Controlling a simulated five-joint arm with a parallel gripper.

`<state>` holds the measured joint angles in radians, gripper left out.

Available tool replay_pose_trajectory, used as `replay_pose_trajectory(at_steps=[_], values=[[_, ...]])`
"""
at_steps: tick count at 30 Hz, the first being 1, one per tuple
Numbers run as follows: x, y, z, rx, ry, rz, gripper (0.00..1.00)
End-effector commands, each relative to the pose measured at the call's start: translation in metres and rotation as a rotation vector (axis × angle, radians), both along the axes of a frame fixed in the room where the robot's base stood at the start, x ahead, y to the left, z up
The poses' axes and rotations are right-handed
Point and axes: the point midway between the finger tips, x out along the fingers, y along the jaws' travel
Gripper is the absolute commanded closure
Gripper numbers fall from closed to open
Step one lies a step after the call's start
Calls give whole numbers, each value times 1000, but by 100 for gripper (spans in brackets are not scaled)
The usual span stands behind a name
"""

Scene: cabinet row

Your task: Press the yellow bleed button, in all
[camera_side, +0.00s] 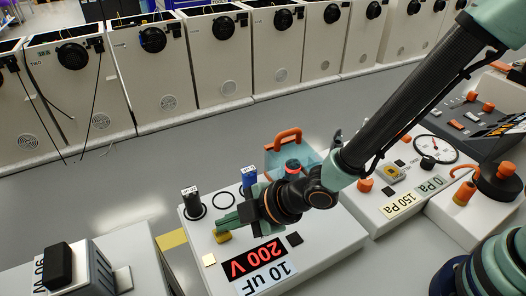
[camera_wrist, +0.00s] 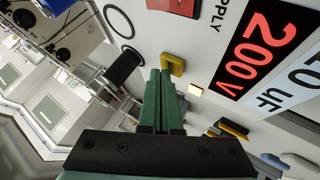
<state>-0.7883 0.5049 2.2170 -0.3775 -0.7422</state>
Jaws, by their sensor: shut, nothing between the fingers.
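The yellow button (camera_side: 222,237) is a small block on top of the white supply box (camera_side: 190,250), to the left of the red "200 V" display. It also shows in the wrist view (camera_wrist: 174,63), just beyond the fingertips. My gripper (camera_side: 218,224) is shut and empty, its green fingers together. In the wrist view the fingertips (camera_wrist: 160,72) are right beside the yellow button. I cannot tell whether they touch it. The display (camera_side: 254,259) reads 200 V, above a "10 uF" label (camera_side: 264,280).
A black post (camera_side: 191,204) and a blue post (camera_side: 249,179) stand on the box near my gripper. A teal piece with an orange handle (camera_side: 286,136) is behind. A gauge box (camera_side: 400,200) is to the right. A grey box (camera_side: 75,266) is at front left.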

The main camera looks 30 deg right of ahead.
Motion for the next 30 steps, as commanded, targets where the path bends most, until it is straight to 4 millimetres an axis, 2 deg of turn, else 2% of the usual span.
replay_pose_trajectory(at_steps=[5, 16, 30], values=[[0, 0, 9, 1, -1, 0, 100], [0, 0, 12, 2, -1, 0, 100], [1, 1, 53, 4, -3, 0, 100]])
